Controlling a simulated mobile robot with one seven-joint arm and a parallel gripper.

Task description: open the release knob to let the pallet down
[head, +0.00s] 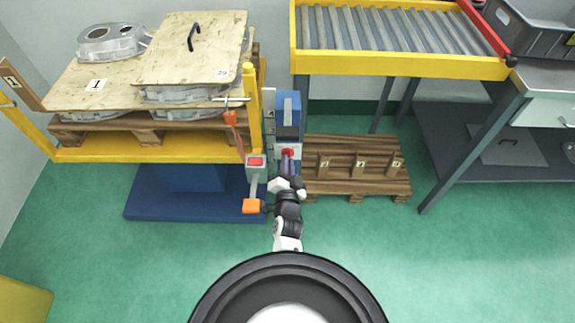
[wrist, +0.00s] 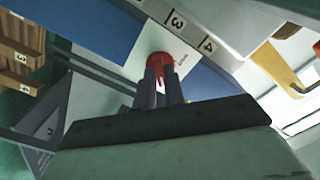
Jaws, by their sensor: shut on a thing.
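The release knob (head: 288,153) is red and sits on a white plate on the front of a blue unit (head: 288,113), right of the yellow lift frame. My gripper (head: 288,168) reaches up to it and is shut on the knob. In the wrist view the red knob (wrist: 159,61) shows between the two fingertips of my gripper (wrist: 160,78), in front of the white plate with small print. The pallet (head: 165,134) is wooden and sits raised on the yellow lift, loaded with castings and plywood boards.
A grey box with a red button (head: 256,161) and an orange piece (head: 252,206) stand close left of my gripper. A wooden pallet with numbered blocks (head: 357,190) lies on the floor to the right. A roller conveyor (head: 390,30) is behind. The green floor in front is clear.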

